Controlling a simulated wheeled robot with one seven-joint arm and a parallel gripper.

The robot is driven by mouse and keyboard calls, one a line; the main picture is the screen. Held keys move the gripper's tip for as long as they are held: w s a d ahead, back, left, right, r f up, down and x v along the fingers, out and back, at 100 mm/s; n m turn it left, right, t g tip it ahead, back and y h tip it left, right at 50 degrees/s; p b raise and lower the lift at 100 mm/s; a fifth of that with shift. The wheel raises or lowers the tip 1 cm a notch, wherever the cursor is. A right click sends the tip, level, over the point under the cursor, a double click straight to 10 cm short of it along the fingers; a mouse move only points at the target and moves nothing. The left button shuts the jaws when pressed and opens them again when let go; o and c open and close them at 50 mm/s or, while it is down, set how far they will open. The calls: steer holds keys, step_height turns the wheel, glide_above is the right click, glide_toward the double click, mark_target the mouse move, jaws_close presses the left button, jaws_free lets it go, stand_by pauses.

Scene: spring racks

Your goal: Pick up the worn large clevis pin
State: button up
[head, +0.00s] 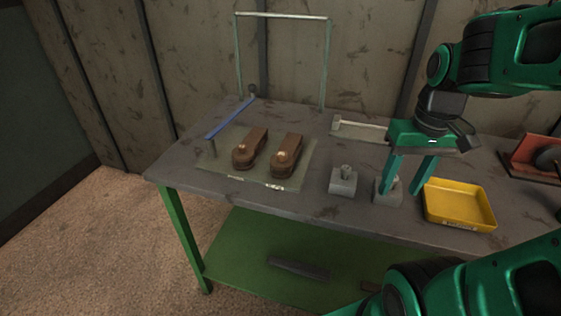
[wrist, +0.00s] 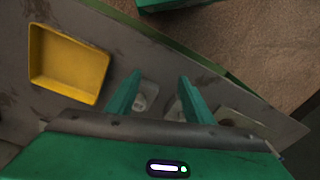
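Two grey blocks stand near the table's front edge, each with a small metal pin in its top. The left pin (head: 346,171) stands in the left block (head: 343,184). The right block (head: 381,195) is partly hidden by my gripper's finger; its pin (wrist: 140,102) shows in the wrist view. I cannot tell which pin is the worn large clevis pin. My gripper (head: 405,194) is open and points down over the right block. In the wrist view my gripper (wrist: 160,82) has the right block's pin between its fingers, nearer the left one. Nothing appears held.
An empty yellow tray (head: 459,221) lies just right of my gripper. Two brown clevis-like parts (head: 249,150) (head: 286,157) lie on a mat (head: 227,180) at left. A thin green frame (head: 324,65) stands behind. A red bin (head: 525,161) is at far right.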

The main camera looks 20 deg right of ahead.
steer(key=w+a+r+n+t+y, duration=0.15)
steer(key=w+a+n, duration=0.25)
steer(key=w, duration=0.4)
steer(key=w+a+r+n, duration=0.2)
steer(key=w+a+n, duration=0.1)
steer(key=w+n, duration=0.3)
steer(key=n+y, duration=0.2)
steer(key=n, duration=0.2)
glide_toward(281, 153)
steer(key=x, duration=0.8)
steer(key=shift+s+f, duration=0.1)
steer(key=shift+f, duration=0.1)
steer(key=shift+c, duration=0.2)
steer(key=shift+t, duration=0.25)
jaws_close()
steer(key=shift+r, duration=0.1)
